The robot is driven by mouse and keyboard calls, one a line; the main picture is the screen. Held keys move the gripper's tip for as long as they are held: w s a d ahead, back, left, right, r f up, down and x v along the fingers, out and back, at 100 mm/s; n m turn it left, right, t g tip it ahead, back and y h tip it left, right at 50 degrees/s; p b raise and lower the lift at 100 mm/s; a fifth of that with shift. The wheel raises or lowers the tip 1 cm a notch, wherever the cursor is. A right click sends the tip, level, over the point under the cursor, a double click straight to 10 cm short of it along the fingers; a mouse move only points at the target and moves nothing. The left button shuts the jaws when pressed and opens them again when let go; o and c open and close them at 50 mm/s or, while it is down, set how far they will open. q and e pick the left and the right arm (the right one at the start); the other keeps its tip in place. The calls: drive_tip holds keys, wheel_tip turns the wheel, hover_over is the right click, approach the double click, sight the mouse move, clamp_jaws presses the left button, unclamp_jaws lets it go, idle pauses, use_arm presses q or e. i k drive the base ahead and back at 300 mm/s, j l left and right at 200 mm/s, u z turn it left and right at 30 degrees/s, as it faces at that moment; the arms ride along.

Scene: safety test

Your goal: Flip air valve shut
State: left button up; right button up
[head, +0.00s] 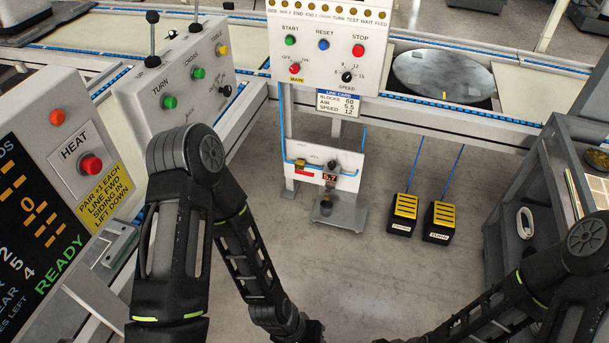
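A small white air panel (343,174) hangs on the post below the control box. Blue air hoses run to it from both sides. A small yellowish fitting (300,163) sits at its upper left, above a red label (304,172). A dark knob (332,165) and a small dark display with red digits (330,177) are at its middle. I cannot tell which part is the valve handle or how it is turned. My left arm reaches down to the bottom edge, in front of and below the panel. My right arm enters at lower right. Both grippers are out of view.
The control box (312,60) with START, RESET and STOP buttons stands above the panel. Two yellow-black foot pedals (404,207) (442,215) are on the floor to its right. A grey cart (511,190) stands at right, a HEAT panel (62,135) at left.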

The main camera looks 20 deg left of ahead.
sight(310, 174)
drive_tip(key=i+l+u, duration=0.25)
drive_tip(key=i, duration=0.3)
drive_tip(key=i+l+u, duration=0.25)
drive_tip(key=i, duration=0.3)
drive_tip(key=i+l+u, duration=0.2)
drive_tip(key=i+l, duration=0.3)
